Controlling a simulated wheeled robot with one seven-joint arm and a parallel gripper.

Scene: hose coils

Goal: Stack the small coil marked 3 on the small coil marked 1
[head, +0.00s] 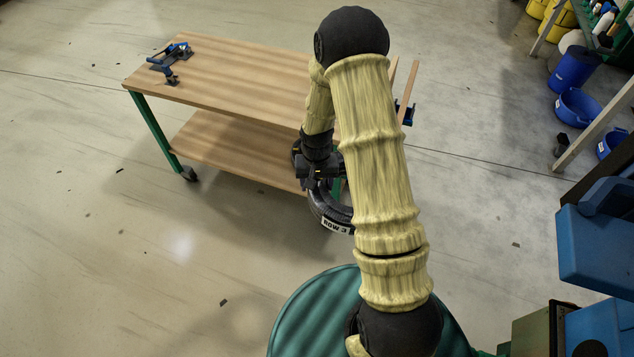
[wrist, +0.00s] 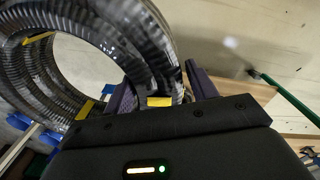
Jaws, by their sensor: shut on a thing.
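A black hose coil (head: 321,205) with a white label that reads "ROW 3" hangs below my gripper (head: 318,180) in the head view, partly hidden behind my arm. In the wrist view the coil (wrist: 88,110) is ribbed and shiny, with yellow ties around it. My gripper (wrist: 162,88) is shut on one side of its ring, with a finger on either side of the hose. The coil is held in the air, near the front right of the wooden table. I see no coil marked 1 in either view; my arm may hide it.
A two-level wooden table (head: 230,75) with green legs has a blue clamp tool (head: 170,60) at its far left; its visible top is otherwise bare. Blue tubs (head: 577,108) stand at the right by a rack. Blue bins (head: 598,240) are close at the right. The floor at left is open.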

